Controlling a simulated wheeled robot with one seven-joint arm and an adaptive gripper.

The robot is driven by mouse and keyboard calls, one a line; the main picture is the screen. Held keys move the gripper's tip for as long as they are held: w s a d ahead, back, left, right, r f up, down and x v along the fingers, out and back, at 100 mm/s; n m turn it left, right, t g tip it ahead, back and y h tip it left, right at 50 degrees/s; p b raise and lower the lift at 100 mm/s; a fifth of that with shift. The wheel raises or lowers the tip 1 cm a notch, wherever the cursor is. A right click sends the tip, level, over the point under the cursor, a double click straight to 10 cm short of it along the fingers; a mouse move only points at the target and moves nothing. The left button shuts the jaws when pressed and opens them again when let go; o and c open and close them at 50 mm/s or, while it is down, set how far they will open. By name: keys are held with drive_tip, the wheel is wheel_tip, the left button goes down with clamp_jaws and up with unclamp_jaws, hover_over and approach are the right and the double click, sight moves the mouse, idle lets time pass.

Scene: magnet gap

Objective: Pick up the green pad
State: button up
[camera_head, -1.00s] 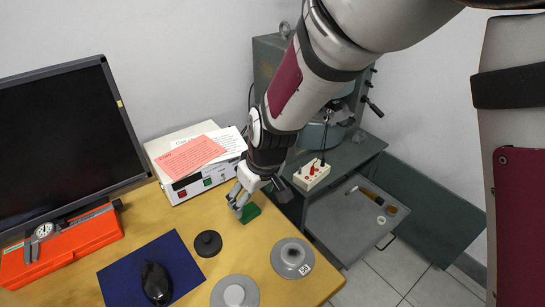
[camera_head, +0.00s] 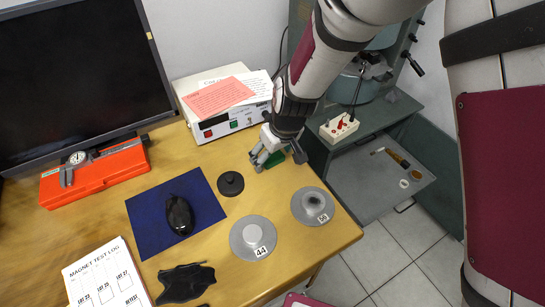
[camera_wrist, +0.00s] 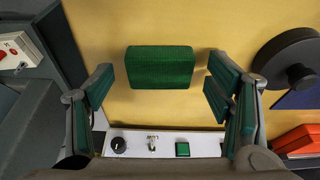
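The green pad (camera_wrist: 160,67) is a small textured block lying on the wooden table. In the wrist view it sits between the two open fingers of my gripper (camera_wrist: 161,86), with bare table showing on both sides of it. It is nearer the far ends of the fingers, and neither finger touches it in that picture. In the head view the green pad (camera_head: 275,159) is partly hidden by my gripper (camera_head: 278,159), which is low over the table's back edge. I cannot tell the exact height of the fingertips above the table.
A white control box (camera_head: 229,122) with papers stands close behind my gripper. A black round knob-like piece (camera_head: 231,183) and two grey discs, one disc (camera_head: 253,238) marked 44, lie in front. A blue mat (camera_head: 152,216) with a mouse is left. The table's right edge is near.

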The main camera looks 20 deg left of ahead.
sight(273, 156)
drive_tip(key=c, duration=0.7)
drive_tip(key=shift+c, duration=0.2)
drive_tip(key=shift+r, duration=0.1)
drive_tip(key=shift+r, duration=0.2)
wheel_tip(273, 156, up, 3)
drive_tip(key=shift+r+p, duration=0.1)
drive_tip(key=shift+p, duration=0.25)
drive_tip(key=s, duration=0.5)
drive_tip(key=s+d+p, duration=0.1)
drive_tip(key=s, duration=0.4)
drive_tip(key=s+r+p, duration=0.1)
drive_tip(key=s, duration=0.5)
drive_tip(key=shift+d+r, duration=0.1)
drive_tip(key=shift+d, duration=0.1)
drive_tip(key=shift+c, duration=0.4)
